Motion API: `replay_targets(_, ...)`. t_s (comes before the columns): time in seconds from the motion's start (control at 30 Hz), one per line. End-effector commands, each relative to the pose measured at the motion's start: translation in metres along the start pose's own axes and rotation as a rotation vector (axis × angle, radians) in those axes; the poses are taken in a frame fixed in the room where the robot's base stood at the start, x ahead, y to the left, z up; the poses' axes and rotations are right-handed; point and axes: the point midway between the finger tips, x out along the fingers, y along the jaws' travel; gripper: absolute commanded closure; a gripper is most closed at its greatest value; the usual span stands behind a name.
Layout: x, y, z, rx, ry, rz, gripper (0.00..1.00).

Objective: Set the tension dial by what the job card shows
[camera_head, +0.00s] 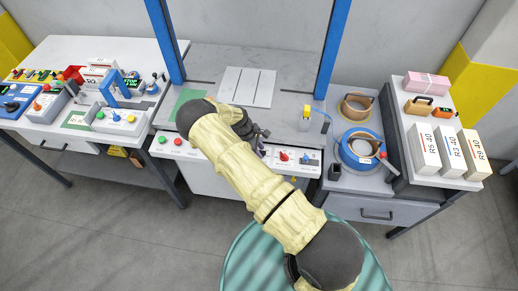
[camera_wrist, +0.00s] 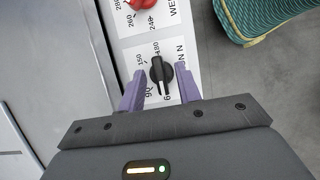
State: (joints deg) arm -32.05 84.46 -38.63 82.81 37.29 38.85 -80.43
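A black dial (camera_wrist: 160,72) on a white panel shows in the wrist view, with printed numbers around it such as 90, 150 and 180. Its long grip points up, roughly between 150 and 180; the exact setting is unclear. My gripper (camera_wrist: 159,80) is open, one purple finger on each side of the dial, with visible gaps. In the head view, my gripper (camera_head: 262,146) is over the front control panel (camera_head: 222,159), and my arm hides part of it. I cannot read a job card; a small green-edged card (camera_head: 77,120) lies on the left bench.
A red dial (camera_wrist: 143,15) sits beside the black one; it also shows in the head view (camera_head: 284,156). Green (camera_head: 162,139) and red (camera_head: 178,142) buttons are at the panel's left. Blue posts (camera_head: 333,45) flank the middle table. The right bench carries rolls and boxes.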

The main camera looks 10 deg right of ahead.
Motion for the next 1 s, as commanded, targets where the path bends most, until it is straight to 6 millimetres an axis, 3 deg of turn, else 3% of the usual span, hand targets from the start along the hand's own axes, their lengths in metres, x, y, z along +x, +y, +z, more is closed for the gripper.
replay_targets(0.03,-0.0001,0.0000,-0.0001,0.000,0.000,0.000,0.70)
replay_targets(0.2,-0.0003,-0.0001,0.0000,0.000,0.000,0.000,1.00)
replay_targets(0.63,0.0006,0.0007,-0.0013,0.036,0.002,-0.015,1.00)
replay_targets(1.0,0.0033,0.0032,-0.0024,0.234,0.005,-0.094,1.00)
